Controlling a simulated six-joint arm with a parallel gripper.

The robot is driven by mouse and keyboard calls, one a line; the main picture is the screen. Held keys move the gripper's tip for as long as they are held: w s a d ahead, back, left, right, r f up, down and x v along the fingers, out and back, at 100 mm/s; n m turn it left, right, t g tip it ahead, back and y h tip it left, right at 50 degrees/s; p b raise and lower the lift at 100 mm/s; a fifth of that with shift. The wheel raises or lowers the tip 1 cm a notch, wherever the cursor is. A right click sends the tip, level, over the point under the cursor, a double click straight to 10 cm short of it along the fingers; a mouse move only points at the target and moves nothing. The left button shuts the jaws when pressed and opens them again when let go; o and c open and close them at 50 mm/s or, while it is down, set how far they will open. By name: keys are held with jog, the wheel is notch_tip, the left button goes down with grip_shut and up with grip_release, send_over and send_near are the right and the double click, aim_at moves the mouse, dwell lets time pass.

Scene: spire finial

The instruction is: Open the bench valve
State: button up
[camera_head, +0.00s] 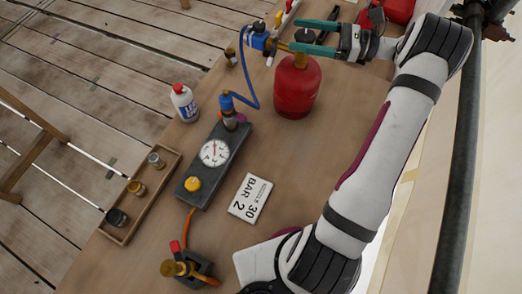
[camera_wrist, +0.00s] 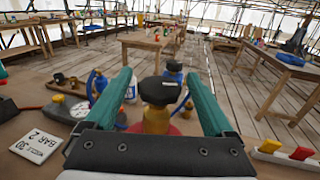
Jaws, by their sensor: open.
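A brass-bodied valve (camera_head: 175,268) with a red part on top and orange hoses stands at the near left end of the bench; I take it as the bench valve. My gripper (camera_head: 284,32) is far from it, at the top of the red gas cylinder (camera_head: 293,90). Its teal fingers are open on either side of the cylinder's black knob (camera_head: 304,35). The knob also shows between the fingers in the wrist view (camera_wrist: 160,91); contact cannot be told. A blue regulator (camera_head: 258,38) sits beside the fingertips.
A gauge box (camera_head: 205,178) with a white dial and yellow knob lies mid-bench. A card (camera_head: 250,198) reads BAR, 30 and 2. A white bottle (camera_head: 184,103) and a wooden tray (camera_head: 127,232) of small jars line the left edge. A blue hose (camera_head: 251,82) runs from the regulator.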

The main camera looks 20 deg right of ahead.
jog(key=v, duration=1.2)
jog(key=s+a+r+n+g+h, duration=0.25)
jog(key=a+n+g, duration=0.2)
jog(key=a, duration=0.65)
jog(key=s+a+r+n+g+h, duration=0.2)
jog(key=s+a+r+n+g, duration=0.3)
jog(key=a, duration=0.6)
jog(key=s+a+f+n+h, duration=0.3)
jog(key=s+a+h, duration=0.1)
jog(key=s, duration=0.3)
jog(key=s+a+f+n+h, duration=0.3)
jog(key=s+a+n+h, duration=0.1)
jog(key=s, duration=0.3)
jog(key=shift+a+f+g, duration=0.2)
jog(key=shift+f+g, duration=0.1)
jog(key=shift+g, duration=0.05)
